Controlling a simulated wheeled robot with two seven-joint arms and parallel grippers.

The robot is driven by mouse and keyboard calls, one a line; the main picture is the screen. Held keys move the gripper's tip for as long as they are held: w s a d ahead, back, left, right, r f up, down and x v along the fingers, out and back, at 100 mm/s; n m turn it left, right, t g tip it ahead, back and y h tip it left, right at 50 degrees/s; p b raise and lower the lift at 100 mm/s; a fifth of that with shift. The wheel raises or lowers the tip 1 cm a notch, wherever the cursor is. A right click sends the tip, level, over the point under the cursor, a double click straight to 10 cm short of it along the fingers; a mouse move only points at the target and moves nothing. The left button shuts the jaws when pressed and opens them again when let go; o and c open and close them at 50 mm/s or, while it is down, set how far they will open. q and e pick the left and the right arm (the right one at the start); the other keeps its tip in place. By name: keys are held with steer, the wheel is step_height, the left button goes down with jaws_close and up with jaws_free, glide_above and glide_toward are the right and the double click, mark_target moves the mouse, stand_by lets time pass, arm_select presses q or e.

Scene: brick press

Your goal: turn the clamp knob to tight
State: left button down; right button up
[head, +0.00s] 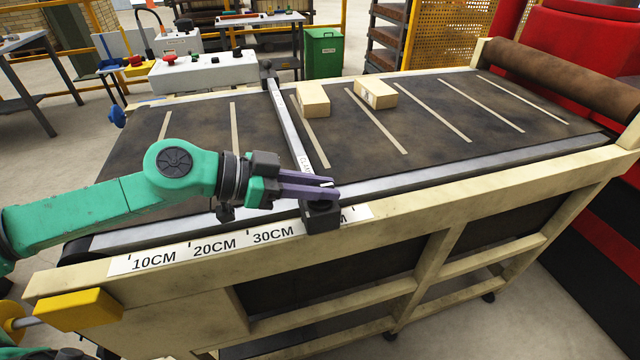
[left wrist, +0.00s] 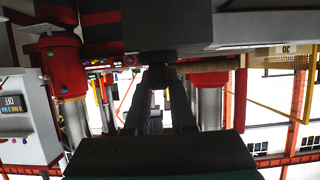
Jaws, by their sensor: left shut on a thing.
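The clamp (head: 322,215) is a dark block on the front rail, at the near end of a grey metal bar (head: 292,125) that crosses the conveyor. My left gripper (head: 325,187) reaches in from the left, its purple fingers just above the block. It is shut on the clamp knob, which the fingers mostly hide in the head view. In the left wrist view, a small dark knob (left wrist: 158,74) sits between the tips of the fingers (left wrist: 158,88). I cannot tell how far the knob is turned. My right gripper is not in view.
A white scale strip (head: 205,247) with centimetre marks runs along the front rail. Two pale bricks, one left (head: 313,98) and one right (head: 376,94), lie on the dark belt (head: 440,130) beyond the bar. A white control box (head: 203,73) stands behind the belt.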

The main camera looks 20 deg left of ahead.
arm_select(q)
steer(key=shift+r+p, duration=0.25)
steer(key=shift+p, duration=0.45)
steer(key=m+g+p, duration=0.1)
steer(key=p, duration=0.1)
steer(key=m+g+h+p, duration=0.1)
steer(key=m+g+p, duration=0.1)
steer(key=p, duration=0.1)
steer(key=m+g+h+p, duration=0.1)
steer(key=p, duration=0.1)
steer(key=shift+w+r+g+p, duration=0.15)
steer(key=shift+r+g+p, duration=0.1)
steer(key=shift+g+p, duration=0.15)
steer(key=shift+f+m+g+p, duration=0.15)
steer(key=shift+m+g+p, duration=0.35)
steer(key=shift+m+g, duration=0.6)
steer(key=shift+f+m+g, duration=0.15)
steer(key=shift+m+g, duration=0.85)
steer(key=shift+f+m+g, duration=0.15)
steer(key=shift+m+g, duration=0.75)
steer(key=shift+g, duration=0.2)
steer(key=m+g+y+b, duration=0.1)
steer(key=m+g+b, duration=0.1)
steer(key=g, duration=0.1)
steer(key=shift+m+y, duration=0.4)
steer(key=shift+m+g+y+b, duration=0.4)
steer(key=shift+m+g+b, duration=0.2)
steer(key=shift+g, duration=0.1)
